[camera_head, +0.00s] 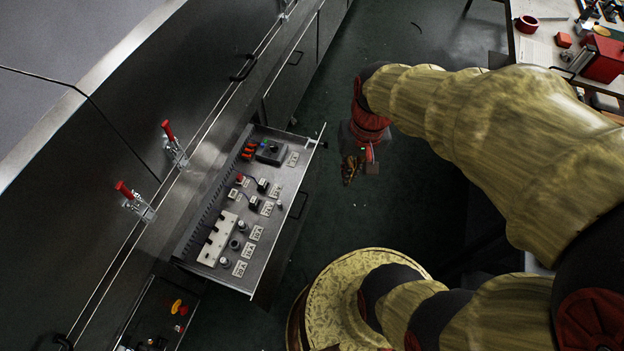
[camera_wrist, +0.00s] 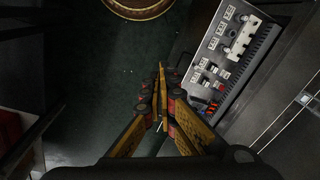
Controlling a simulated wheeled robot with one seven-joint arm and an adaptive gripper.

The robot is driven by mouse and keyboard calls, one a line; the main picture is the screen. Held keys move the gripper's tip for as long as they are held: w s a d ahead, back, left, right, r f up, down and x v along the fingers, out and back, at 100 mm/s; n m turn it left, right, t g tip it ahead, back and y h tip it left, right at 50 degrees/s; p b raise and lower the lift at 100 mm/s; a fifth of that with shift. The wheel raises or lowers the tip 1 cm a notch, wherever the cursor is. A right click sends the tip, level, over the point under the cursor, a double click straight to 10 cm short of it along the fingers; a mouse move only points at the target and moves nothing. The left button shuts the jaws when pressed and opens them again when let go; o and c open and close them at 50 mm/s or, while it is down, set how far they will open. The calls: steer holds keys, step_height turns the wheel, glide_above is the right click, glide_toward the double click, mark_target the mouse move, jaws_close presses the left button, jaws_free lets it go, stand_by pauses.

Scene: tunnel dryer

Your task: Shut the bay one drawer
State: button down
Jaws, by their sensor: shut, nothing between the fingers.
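The bay one drawer (camera_head: 276,248) stands pulled out from the steel dryer, its tray of switches and labelled parts showing. I cannot read which bay it is. The drawer also shows at the right in the wrist view (camera_wrist: 216,52). My gripper (camera_head: 352,176) is to the right of the drawer's far front corner, apart from it. In the wrist view my gripper (camera_wrist: 161,72) is shut and empty, with dark green floor beyond its fingertips.
Red-handled toggle clamps (camera_head: 172,142) line the dryer's edge. A workbench (camera_head: 535,48) with red items stands at the upper right.

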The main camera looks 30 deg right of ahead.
steer(key=w+d+f+m+t+y+p, duration=0.1)
steer(key=w+f+m+y+p, duration=0.15)
steer(key=f+m, duration=0.55)
steer(key=w+d+f+m+t+y+p, duration=0.1)
steer(key=w+f+m+y+p, duration=0.2)
steer(key=f, duration=0.8)
steer(key=w+d+f+m+t+y+p, duration=0.1)
steer(key=d+f+m+y+p, duration=0.15)
steer(key=f+m, duration=0.65)
steer(key=m+t+h+b, duration=0.2)
steer(key=m+t+b, duration=0.1)
steer(key=b, duration=0.2)
glide_toward(303, 183)
steer(key=shift+x, duration=2.55)
steer(key=shift+f, duration=0.15)
